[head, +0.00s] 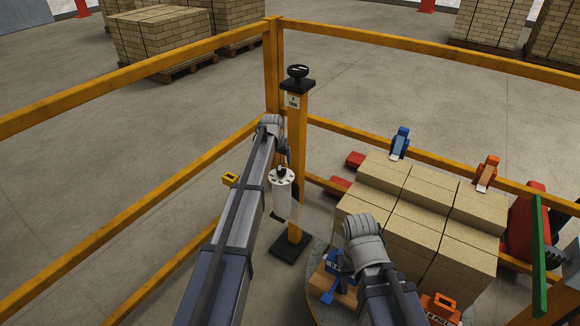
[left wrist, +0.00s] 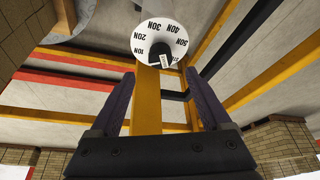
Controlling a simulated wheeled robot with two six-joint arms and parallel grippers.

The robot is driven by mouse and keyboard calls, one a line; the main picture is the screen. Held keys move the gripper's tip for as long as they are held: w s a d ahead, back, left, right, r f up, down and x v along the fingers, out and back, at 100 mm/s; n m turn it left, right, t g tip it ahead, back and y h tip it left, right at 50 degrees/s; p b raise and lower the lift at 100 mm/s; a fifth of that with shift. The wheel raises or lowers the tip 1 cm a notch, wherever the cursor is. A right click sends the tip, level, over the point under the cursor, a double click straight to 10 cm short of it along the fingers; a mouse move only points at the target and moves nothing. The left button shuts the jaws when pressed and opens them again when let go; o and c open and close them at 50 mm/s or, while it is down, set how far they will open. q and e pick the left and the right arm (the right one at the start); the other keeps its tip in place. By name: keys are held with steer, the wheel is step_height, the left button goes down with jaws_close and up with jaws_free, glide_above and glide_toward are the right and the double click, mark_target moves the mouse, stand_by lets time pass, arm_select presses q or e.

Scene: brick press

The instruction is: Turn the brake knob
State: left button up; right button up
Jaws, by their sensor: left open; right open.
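A white drum (head: 283,195) with a dark knob (head: 282,171) on its top stands in front of a yellow post (head: 296,150). In the left wrist view a white dial (left wrist: 143,45) reads from 10N to 50N around a black knob (left wrist: 159,52) with a pale label. My left gripper (left wrist: 160,75) is open. The knob lies beyond its fingertips, roughly between them and a little higher in the picture; no contact shows. In the head view my left gripper (head: 287,153) is mostly hidden by its own arm.
A black handwheel (head: 298,72) tops the post. Yellow rails (head: 170,62) close off the back and left. A brick stack (head: 425,195) stands to the right, with a blue clamp (head: 400,142) and an orange clamp (head: 487,172) behind. Open floor lies at left.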

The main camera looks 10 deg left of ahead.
mark_target(281, 168)
arm_select(q)
steer(key=shift+w, duration=0.1)
steer(key=b+x, duration=0.7)
steer(key=x, duration=0.1)
steer(key=shift+r, duration=0.1)
steer(key=shift+c, duration=0.3)
jaws_close()
stand_by(0.5)
